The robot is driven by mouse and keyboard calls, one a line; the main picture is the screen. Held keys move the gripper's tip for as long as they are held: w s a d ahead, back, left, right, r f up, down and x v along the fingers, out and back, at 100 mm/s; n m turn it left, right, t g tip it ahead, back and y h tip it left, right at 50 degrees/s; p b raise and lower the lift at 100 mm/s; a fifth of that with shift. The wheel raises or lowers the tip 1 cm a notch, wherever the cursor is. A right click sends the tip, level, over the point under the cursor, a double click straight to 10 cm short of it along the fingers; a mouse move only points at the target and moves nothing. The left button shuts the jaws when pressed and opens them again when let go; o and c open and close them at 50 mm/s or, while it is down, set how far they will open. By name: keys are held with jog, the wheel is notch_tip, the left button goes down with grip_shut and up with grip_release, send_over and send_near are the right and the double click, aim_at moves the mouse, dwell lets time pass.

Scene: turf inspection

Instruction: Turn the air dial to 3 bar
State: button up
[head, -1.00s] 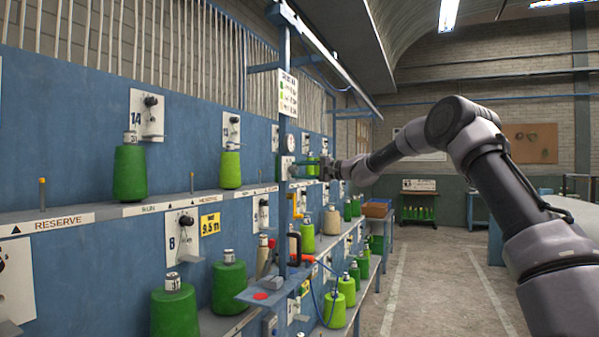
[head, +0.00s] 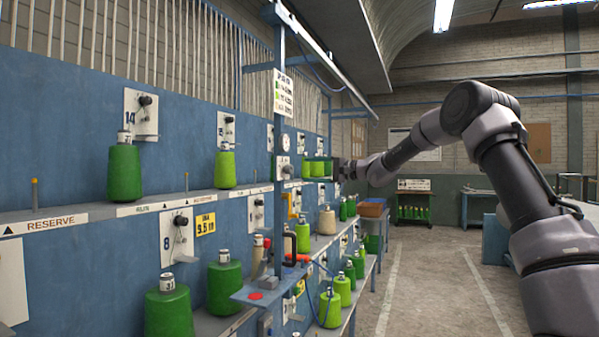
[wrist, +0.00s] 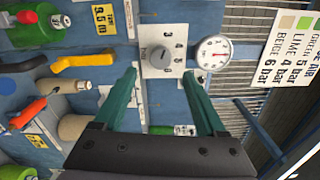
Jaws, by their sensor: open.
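The air dial (wrist: 163,58) is a grey round knob on a white plate with numerals around it. It sits between and beyond my fingertips in the wrist view, where the picture is turned sideways. I cannot read its pointer setting. A round white gauge (wrist: 213,53) with a red needle is beside the plate; its reading is too small to tell. My gripper (wrist: 160,76) is open, with its teal fingers on either side of the knob and nothing between them. In the head view the dial plate (head: 284,168) is below the gauge (head: 286,142), left of my gripper (head: 336,171).
A pressure card (wrist: 292,60) listing bar values by colour hangs near the gauge. A yellow handle (wrist: 82,62) and an orange-red handle (wrist: 28,112) are at left in the wrist view. Shelves hold several green cones (head: 124,172). The aisle floor (head: 430,280) at right is clear.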

jog(key=shift+v, duration=2.15)
jog(key=s+d+n+g+h, duration=0.1)
jog(key=s+d+h, duration=0.15)
jog(key=s, duration=0.75)
jog(key=s+d+n+g+h, duration=0.1)
jog(key=s+h, duration=0.3)
jog(key=s, duration=0.6)
jog(key=s+d+f+t+h, duration=0.1)
jog(key=s+d+f+h, duration=0.2)
jog(key=s+d, duration=0.6)
jog(key=s+d+f+t+h, duration=0.2)
jog(key=s+d+f+h, duration=0.2)
jog(key=s+d, duration=0.6)
jog(key=s+h, duration=0.1)
jog(key=s, duration=0.5)
jog(key=shift+s+f+m, duration=0.25)
jog(key=shift+f+m, duration=0.1)
jog(key=shift+m, duration=0.05)
